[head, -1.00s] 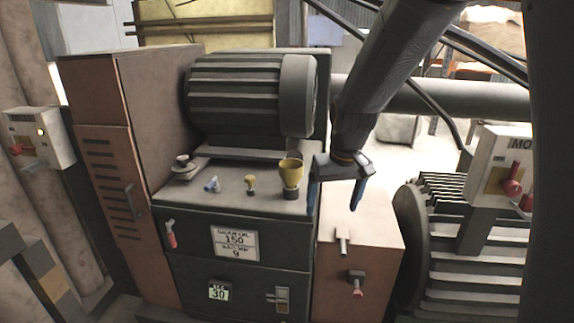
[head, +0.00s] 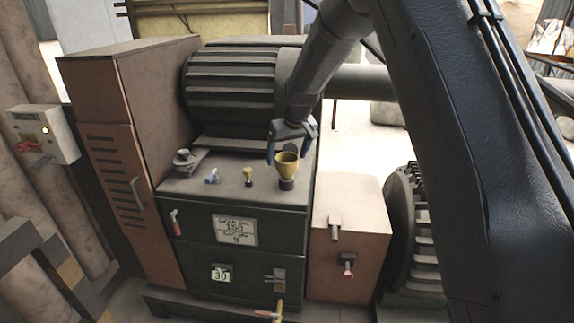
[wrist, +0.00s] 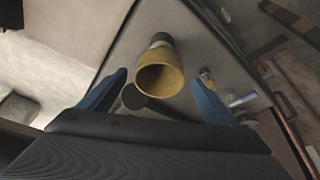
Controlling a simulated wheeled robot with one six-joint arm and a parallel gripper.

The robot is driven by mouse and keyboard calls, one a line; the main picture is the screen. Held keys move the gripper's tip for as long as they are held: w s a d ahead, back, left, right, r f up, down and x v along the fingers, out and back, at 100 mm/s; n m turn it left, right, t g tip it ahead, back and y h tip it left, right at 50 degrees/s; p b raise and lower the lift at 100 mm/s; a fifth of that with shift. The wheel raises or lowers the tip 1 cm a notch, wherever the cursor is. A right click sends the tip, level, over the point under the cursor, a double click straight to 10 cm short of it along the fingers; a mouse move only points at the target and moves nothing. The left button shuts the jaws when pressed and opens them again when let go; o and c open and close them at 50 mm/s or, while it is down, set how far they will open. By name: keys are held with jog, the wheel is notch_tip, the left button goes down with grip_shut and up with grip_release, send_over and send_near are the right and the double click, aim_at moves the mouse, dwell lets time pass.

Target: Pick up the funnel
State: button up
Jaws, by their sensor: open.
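The funnel (head: 287,164) is a yellow cup with a dark lower neck, standing upright near the right front part of the dark machine cabinet's top. My gripper (head: 292,150) is open, with blue fingers, just behind and above the funnel in the head view. In the wrist view the yellow funnel (wrist: 160,80) shows its open mouth, between the two blue fingertips (wrist: 160,85) across the picture and beyond them. Nothing is held. I cannot tell the exact height gap between fingers and funnel.
A small yellow fitting (head: 248,176), a blue-handled valve (head: 212,177) and a grey cap (head: 184,160) stand left of the funnel on the cabinet top (head: 232,190). A ribbed motor (head: 230,90) rises behind. A lower brown box (head: 352,205) stands to the right.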

jog(key=shift+p+x, duration=0.45)
jog(key=shift+x, duration=0.95)
jog(key=c, duration=1.2)
jog(key=shift+r, duration=0.15)
